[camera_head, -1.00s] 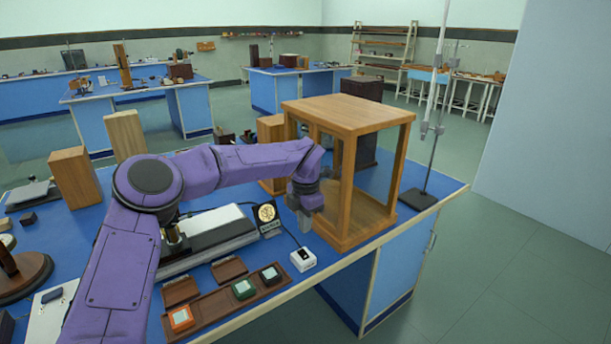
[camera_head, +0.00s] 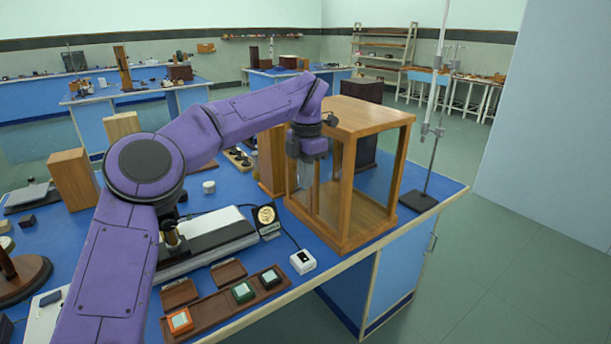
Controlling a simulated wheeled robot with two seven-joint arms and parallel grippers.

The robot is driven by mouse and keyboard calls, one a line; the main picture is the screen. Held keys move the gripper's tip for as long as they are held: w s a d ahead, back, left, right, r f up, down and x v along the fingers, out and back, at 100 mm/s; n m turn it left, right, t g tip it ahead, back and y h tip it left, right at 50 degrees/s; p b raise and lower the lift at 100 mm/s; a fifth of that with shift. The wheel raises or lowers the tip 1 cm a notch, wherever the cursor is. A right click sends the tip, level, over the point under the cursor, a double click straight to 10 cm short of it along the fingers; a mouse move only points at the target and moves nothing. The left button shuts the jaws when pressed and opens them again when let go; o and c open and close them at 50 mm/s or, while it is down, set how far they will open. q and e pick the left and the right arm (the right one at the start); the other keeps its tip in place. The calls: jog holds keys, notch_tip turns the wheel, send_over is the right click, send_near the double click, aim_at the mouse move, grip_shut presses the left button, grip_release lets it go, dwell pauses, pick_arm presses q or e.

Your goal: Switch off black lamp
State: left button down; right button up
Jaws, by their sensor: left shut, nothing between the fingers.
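A small black block with a pale top (camera_head: 270,278), seemingly the black lamp, sits at the right end of a dark wooden tray (camera_head: 215,308) on the blue bench. A green block (camera_head: 243,291) and an orange block (camera_head: 180,320) sit in the same tray. I cannot tell whether any of them is lit. A small white box with a dark switch-like top (camera_head: 303,261) stands to the right of the tray. My left gripper (camera_head: 307,160) is shut and empty, raised beside the wooden glass-sided case, above and beyond the white box. My right gripper is not in view.
The wooden case (camera_head: 352,240) stands close to my left gripper. A metal rod stand (camera_head: 418,200) is at the right bench corner. A round dial plaque (camera_head: 265,218) stands behind the white box. A grey-topped instrument (camera_head: 205,240) lies behind the tray. A cable runs to the white box.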

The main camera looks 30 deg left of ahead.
pick_arm(q)
jog(key=g+p, duration=0.1)
jog(key=p, duration=0.5)
send_over(300, 255)
jog(key=s, duration=0.2)
notch_tip(300, 255, down, 5)
jog(key=shift+t+y, duration=0.4)
jog(key=shift+t, duration=0.3)
jog(key=f, duration=0.1)
jog(key=w+d+f, duration=0.1)
jog(key=f, duration=0.1)
jog(key=d+f, duration=0.1)
jog(key=f, duration=0.1)
jog(key=shift+w, duration=0.2)
jog(key=shift+a, duration=0.15)
jog(key=f+p, duration=0.1)
jog(key=f, duration=0.3)
jog(key=a+f+p, duration=0.1)
jog(key=f, duration=0.4)
jog(key=f+p, duration=0.2)
jog(key=f, duration=0.2)
jog(key=shift+w+a+f, duration=0.2)
jog(key=shift+w+a, duration=0.05)
jog(key=shift+f, duration=0.2)
